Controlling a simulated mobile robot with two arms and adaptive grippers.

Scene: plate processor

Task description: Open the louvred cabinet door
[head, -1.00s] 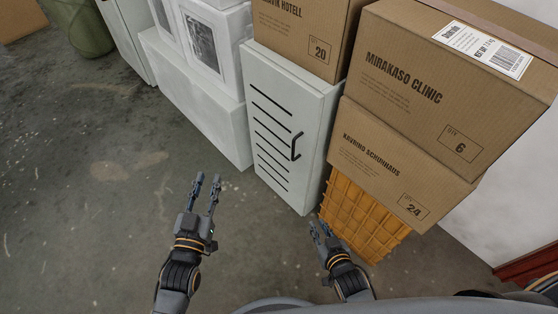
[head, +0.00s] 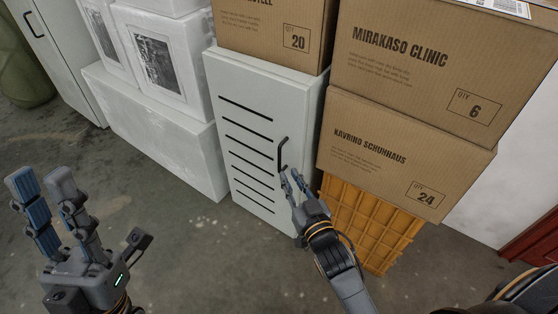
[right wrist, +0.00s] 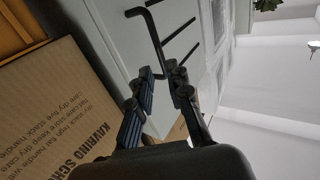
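The louvred cabinet door (head: 236,120) is pale grey-white with several dark horizontal slots, and it looks closed. Its dark bar handle (head: 281,152) is upright near the door's right edge; the handle also shows in the right wrist view (right wrist: 155,35). My right gripper (head: 291,173) is at the lower end of the handle. In the right wrist view its fingers (right wrist: 162,74) are parted, with the handle's end appearing between or just beyond the tips; contact cannot be told. My left gripper (head: 42,180) is open and empty, at the lower left over the floor.
Cardboard boxes (head: 405,65) are stacked to the right of the cabinet on an orange crate (head: 372,222). Another box (head: 270,32) lies on top of the cabinet. White blocks (head: 160,130) stand to the left. The floor (head: 180,225) in front is clear.

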